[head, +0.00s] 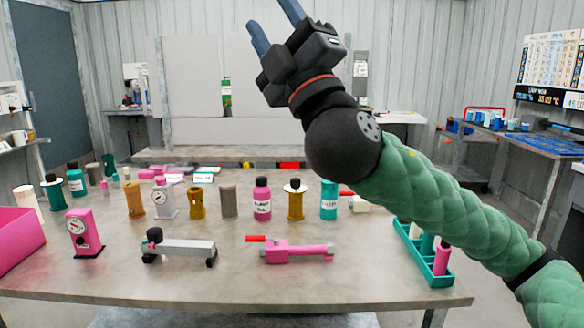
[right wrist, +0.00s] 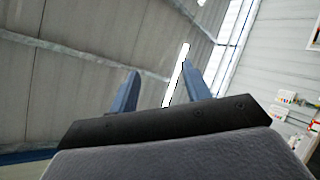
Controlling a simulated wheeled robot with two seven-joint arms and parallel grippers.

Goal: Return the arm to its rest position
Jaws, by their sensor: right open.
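My right arm, in a green padded sleeve, comes in from the lower right of the head view. Its gripper (head: 274,30) is raised well above the table and points up and to the left. Its two blue fingers are apart with nothing between them. In the right wrist view the gripper (right wrist: 152,88) shows open and empty against the grey wall and roof. My left gripper is not in either view.
A table (head: 200,287) below holds several bottles, gauges and cylinders. A pink bin (head: 18,240) stands at the left and a teal tray (head: 437,280) at the right. A pink tool (head: 292,254) and a grey bar device (head: 180,249) lie at the front. The air around the gripper is clear.

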